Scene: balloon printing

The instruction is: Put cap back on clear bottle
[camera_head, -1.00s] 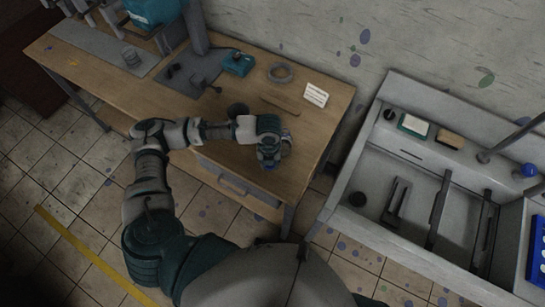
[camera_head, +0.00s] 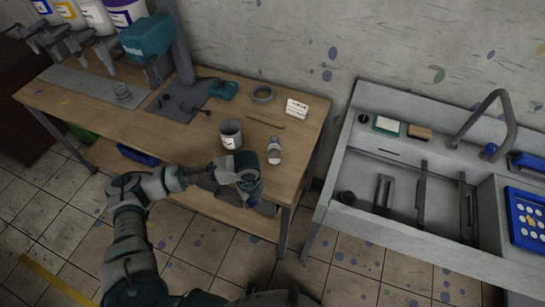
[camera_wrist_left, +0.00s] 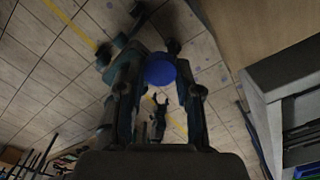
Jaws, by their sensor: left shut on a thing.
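The clear bottle (camera_head: 274,156) stands upright near the right part of the wooden table's front edge, with no blue cap visible on it. My left gripper (camera_head: 250,190) is nearer the camera than the bottle and apart from it, around the table's front edge. In the left wrist view, its fingers (camera_wrist_left: 160,85) are shut on a round blue cap (camera_wrist_left: 160,68). The cap is mostly hidden by the gripper in the head view. My right gripper is outside the head view; a small dark forked gripper (camera_wrist_left: 158,112), apparently mine, shows in the left wrist view with prongs apart.
A grey can (camera_head: 231,134) stands left of the bottle on the wooden table (camera_head: 185,150). A tape roll (camera_head: 262,94), a white card (camera_head: 297,108) and a flat stick (camera_head: 266,121) lie behind. A grey sink unit (camera_head: 370,180) stands to the right, across a gap.

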